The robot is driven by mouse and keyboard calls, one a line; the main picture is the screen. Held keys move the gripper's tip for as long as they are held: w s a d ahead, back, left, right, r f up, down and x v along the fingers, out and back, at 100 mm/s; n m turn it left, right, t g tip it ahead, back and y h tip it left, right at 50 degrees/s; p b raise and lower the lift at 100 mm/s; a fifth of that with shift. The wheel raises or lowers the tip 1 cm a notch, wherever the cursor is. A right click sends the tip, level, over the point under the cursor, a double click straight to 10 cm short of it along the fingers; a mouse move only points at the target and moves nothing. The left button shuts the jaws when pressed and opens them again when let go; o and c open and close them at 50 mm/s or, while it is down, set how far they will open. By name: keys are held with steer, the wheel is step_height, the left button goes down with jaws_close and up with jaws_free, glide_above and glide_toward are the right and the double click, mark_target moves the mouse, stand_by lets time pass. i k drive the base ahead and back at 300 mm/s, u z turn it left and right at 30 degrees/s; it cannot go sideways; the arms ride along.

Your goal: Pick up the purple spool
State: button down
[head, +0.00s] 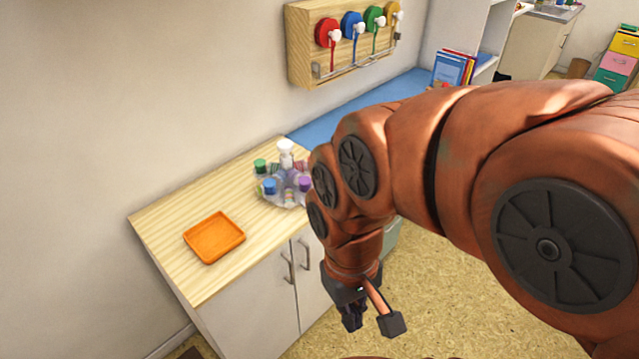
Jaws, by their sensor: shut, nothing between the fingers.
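Small purple items show on a clear carousel (287,203) on the wooden counter. A purple one (305,184) sits at its right side, close to my arm in the picture; it is too small to tell whether it is a spool. My gripper (352,322) hangs low in front of the cabinet doors, pointing down. It is shut and empty, and apart from the carousel. My arm covers the area just right of the carousel.
An orange tray (214,255) lies on the wooden counter (160,222), left of the carousel. A wall rack (300,50) holds red, blue, green and yellow round items. Books (452,68) stand at the back. The counter's front left is clear.

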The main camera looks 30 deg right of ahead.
mark_target(305, 182)
steer(key=z, duration=0.4)
steer(key=i, duration=0.5)
steer(key=z, duration=1.55)
steer(key=k, duration=1.1)
steer(key=u, duration=1.6)
steer(key=i, duration=0.45)
steer(key=z, duration=0.05)
